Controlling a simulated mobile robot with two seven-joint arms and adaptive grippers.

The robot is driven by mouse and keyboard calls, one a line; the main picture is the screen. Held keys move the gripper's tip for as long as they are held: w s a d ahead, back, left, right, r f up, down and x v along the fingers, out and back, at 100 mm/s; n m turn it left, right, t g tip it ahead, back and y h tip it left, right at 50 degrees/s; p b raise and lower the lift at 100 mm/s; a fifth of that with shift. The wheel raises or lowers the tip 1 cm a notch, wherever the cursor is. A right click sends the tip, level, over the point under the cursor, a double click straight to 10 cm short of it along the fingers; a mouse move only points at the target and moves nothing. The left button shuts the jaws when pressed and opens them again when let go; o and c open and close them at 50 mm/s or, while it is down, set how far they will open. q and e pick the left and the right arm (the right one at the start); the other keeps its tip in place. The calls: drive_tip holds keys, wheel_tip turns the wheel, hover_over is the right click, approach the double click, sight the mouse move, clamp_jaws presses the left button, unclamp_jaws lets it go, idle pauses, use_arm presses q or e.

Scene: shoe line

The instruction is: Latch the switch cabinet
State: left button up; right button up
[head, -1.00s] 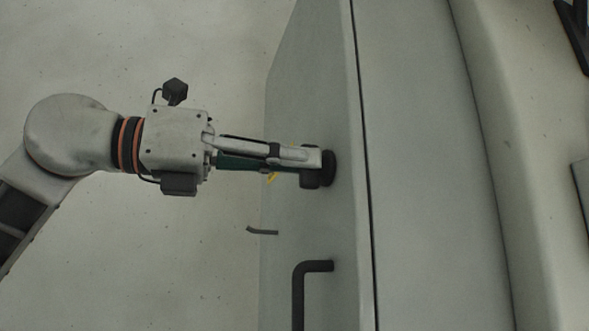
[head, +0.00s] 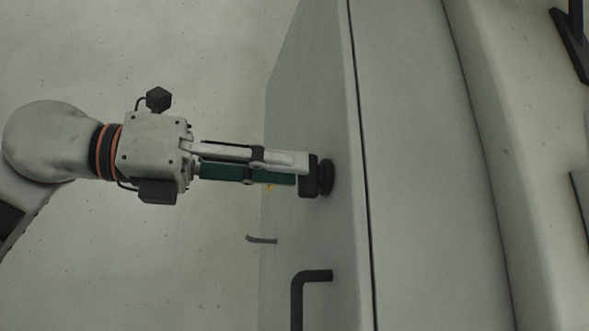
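The grey switch cabinet (head: 415,150) fills the middle, its door (head: 315,95) facing left. Only a thin dark seam shows between door and body, so the door looks shut. A black latch knob (head: 326,178), a round disc with a block-like grip, stands out from the door. My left gripper (head: 303,172) points right at it. The white finger overlaps the grip's near edge and the green finger ends behind the grip. The fingers look open around the grip, but the gap is mostly hidden. My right gripper is out of view.
A dark bent handle (head: 297,300) juts from the door below the knob. A small dark hook (head: 262,239) shows near the door's left edge. Pale floor (head: 110,270) to the left is clear. A dark object (head: 572,40) stands at the top right.

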use_arm(q)
drive_tip(key=v, duration=1)
drive_tip(key=shift+d, duration=0.1)
